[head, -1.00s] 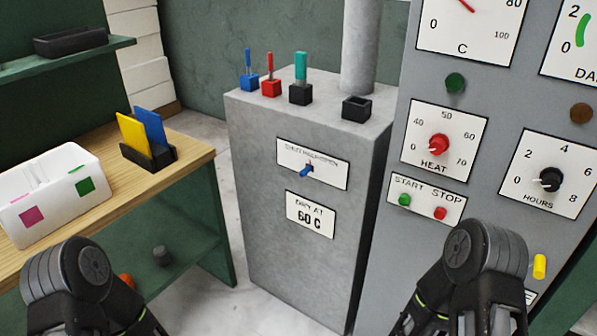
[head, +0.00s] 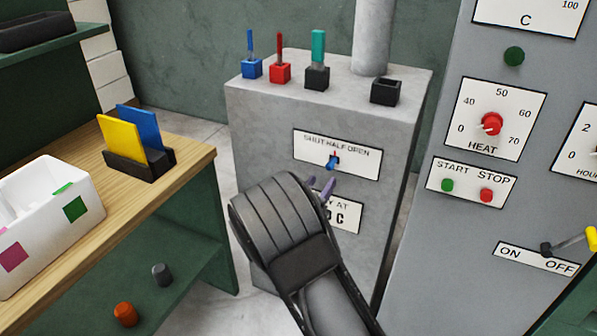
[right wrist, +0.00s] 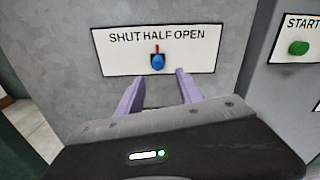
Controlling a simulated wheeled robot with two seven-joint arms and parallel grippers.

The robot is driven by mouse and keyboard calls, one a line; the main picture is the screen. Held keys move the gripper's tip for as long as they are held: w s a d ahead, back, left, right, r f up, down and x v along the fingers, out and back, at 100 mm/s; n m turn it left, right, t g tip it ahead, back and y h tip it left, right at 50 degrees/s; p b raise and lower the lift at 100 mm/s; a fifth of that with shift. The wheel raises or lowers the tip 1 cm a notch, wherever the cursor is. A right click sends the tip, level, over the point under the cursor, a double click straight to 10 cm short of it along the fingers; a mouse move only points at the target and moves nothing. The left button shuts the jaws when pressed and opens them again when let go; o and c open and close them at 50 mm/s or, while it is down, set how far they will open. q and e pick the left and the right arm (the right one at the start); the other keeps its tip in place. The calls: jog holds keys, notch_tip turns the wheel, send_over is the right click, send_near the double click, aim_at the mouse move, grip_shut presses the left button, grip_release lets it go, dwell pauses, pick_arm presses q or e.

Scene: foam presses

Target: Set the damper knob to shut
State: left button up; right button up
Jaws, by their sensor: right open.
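The damper knob (head: 332,163) is small and blue with a red pointer. It sits on a white plate (head: 360,166) marked SHUT, HALF, OPEN on the front of the grey cabinet. In the right wrist view the knob (right wrist: 158,63) has its red pointer straight up, toward HALF. My right gripper (head: 321,188) is in front of the cabinet, just below the knob. Its two pale purple fingers (right wrist: 159,82) are apart, with nothing between them, and point toward the knob without visibly touching it. My left gripper is not in view.
The grey cabinet (head: 265,130) carries several coloured blocks on top. The control panel (head: 440,235) with a HEAT dial and START and STOP buttons stands to the right. A wooden bench (head: 190,165) with a white box (head: 85,190) is at the left.

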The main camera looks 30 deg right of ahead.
aim_at(328, 169)
jog(key=shift+w+r, duration=0.2)
jog(key=shift+r, duration=0.1)
jog(key=x, duration=0.7)
jog(key=shift+w+d, duration=0.25)
jog(key=shift+d, duration=0.05)
grip_shut()
dwell(1.3)
